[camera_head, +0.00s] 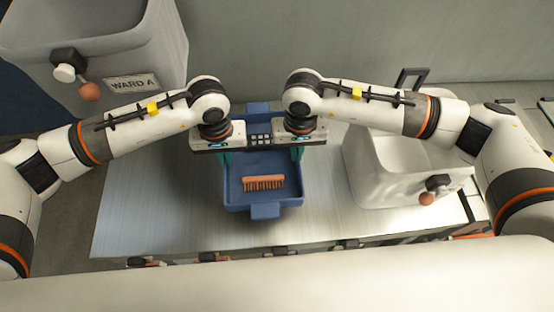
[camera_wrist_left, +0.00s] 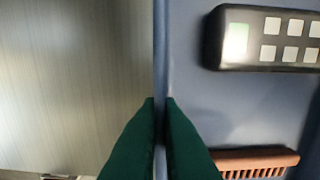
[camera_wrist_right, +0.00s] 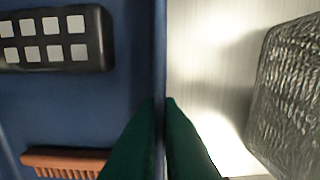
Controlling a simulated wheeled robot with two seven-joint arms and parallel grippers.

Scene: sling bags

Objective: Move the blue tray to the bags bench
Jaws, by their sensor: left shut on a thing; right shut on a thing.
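The blue tray (camera_head: 262,203) sits on or just above the metal bench top in the head view; I cannot tell which. An orange-brown brush (camera_head: 263,183) and a dark keypad-like block with pale squares (camera_head: 261,140) lie in it; both show in the wrist views too. My left gripper (camera_head: 224,160) is shut on the tray's left wall, which runs between its green fingers in the left wrist view (camera_wrist_left: 162,105). My right gripper (camera_head: 297,153) is shut on the right wall, seen between its fingers in the right wrist view (camera_wrist_right: 160,105). No bench is identifiable as the bags bench.
The metal bench top (camera_head: 140,210) is bare left of the tray. A whitish bin (camera_head: 385,165) with a knobbed lever stands close on the right. A large grey bin labelled WARD A (camera_head: 130,50) stands at the back left. A wall closes the back.

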